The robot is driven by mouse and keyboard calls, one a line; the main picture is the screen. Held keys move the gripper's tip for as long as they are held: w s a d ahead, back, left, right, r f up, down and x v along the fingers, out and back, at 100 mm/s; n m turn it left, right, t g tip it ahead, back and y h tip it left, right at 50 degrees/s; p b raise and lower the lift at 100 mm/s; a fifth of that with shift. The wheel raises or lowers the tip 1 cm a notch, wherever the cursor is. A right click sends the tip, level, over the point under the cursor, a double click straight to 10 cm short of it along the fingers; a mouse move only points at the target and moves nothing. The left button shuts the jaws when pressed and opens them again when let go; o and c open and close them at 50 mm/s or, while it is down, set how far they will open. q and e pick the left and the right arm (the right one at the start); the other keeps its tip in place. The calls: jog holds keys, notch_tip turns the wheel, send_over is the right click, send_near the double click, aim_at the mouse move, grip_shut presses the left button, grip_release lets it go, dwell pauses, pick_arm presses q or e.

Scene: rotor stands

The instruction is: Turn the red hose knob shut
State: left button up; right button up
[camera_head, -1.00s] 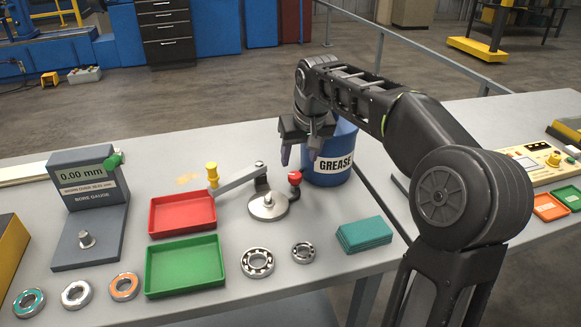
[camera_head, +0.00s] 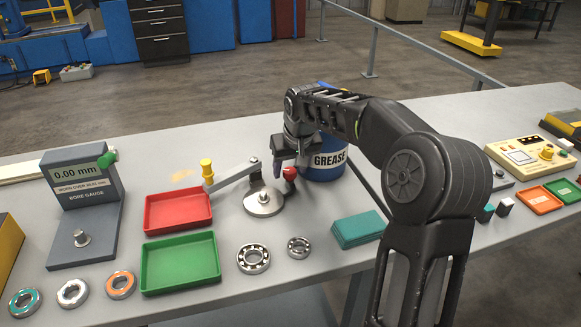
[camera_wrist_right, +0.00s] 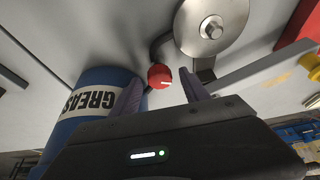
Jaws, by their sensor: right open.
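The red hose knob (camera_head: 289,173) sits beside a round metal base (camera_head: 264,202), in front of the grease bucket. In the right wrist view the red knob (camera_wrist_right: 159,76) carries a pale mark and joins a dark curved hose next to the metal disc (camera_wrist_right: 212,28). My right gripper (camera_head: 284,172) is at the knob, pointing down. In the right wrist view its open fingers (camera_wrist_right: 160,90) stand apart, one on each side of the knob, which shows between and just beyond the tips. I cannot tell whether either finger touches it. My left gripper is not in view.
A blue grease bucket (camera_head: 326,160) stands close behind the knob. A grey lever with a yellow handle (camera_head: 207,170) reaches left from the base. Red (camera_head: 178,211) and green (camera_head: 180,262) trays, bearings (camera_head: 253,258) and a teal block (camera_head: 357,229) lie nearby.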

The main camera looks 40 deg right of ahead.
jog(key=shift+c, duration=0.3)
grip_shut()
jog(key=shift+m, duration=0.4)
jog(key=m+h+b, duration=0.1)
jog(key=m, duration=0.2)
jog(key=shift+w+a+g, duration=0.1)
jog(key=shift+a+g, duration=0.05)
jog(key=shift+g, duration=0.15)
jog(key=m+h, duration=0.1)
jog(key=m, duration=0.2)
jog(key=shift+g, duration=0.4)
jog(key=m, duration=0.2)
jog(key=shift+w+a+r+m+g+h, duration=0.1)
jog(key=shift+m+g+h, duration=0.2)
jog(key=shift+g+h, duration=0.1)
jog(key=shift+m+g+p, duration=0.55)
jog(key=shift+m+g, duration=0.25)
jog(key=shift+m, duration=1.1)
